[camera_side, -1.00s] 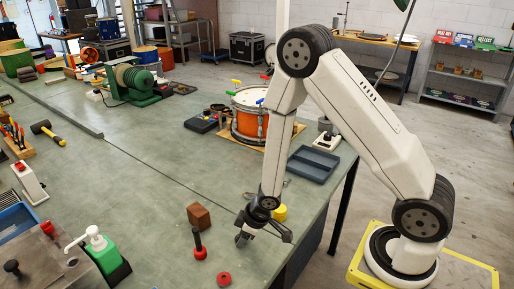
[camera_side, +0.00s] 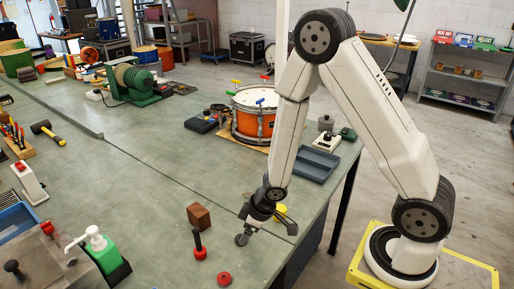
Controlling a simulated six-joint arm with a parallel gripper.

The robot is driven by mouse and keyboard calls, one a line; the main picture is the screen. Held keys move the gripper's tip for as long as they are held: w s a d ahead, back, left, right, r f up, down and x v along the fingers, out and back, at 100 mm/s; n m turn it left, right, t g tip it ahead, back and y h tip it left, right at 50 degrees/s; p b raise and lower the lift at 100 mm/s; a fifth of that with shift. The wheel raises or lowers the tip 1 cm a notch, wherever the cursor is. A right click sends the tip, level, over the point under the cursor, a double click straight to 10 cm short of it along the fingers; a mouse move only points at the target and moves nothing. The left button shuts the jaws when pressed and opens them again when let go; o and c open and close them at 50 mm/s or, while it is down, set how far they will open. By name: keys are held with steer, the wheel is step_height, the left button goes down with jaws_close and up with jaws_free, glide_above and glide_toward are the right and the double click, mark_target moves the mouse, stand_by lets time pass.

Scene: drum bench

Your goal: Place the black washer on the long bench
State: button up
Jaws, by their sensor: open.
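The black washer (camera_side: 241,240) appears as a small dark disc on the long bench (camera_side: 150,185), near the front edge, between the wooden block and the red ring. My gripper (camera_side: 267,226) is open just above and to the right of it, with its jaws spread and pointing down. The left finger is close above the disc in the picture; I cannot tell whether they touch. Nothing shows between the jaws.
A brown block (camera_side: 199,217), a red-based black handle (camera_side: 199,246) and a red ring (camera_side: 224,279) stand left of my gripper. A yellow piece (camera_side: 281,211) is partly hidden behind it. A blue-grey tray (camera_side: 313,165) and an orange drum (camera_side: 254,116) stand farther back.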

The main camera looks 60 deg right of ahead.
steer(key=shift+v, duration=2.35)
steer(key=s+d+r+m+g+h, duration=0.1)
steer(key=s+r+m, duration=0.3)
steer(key=r, duration=0.5)
steer(key=shift+s+h, duration=0.4)
steer(key=shift+s, duration=0.4)
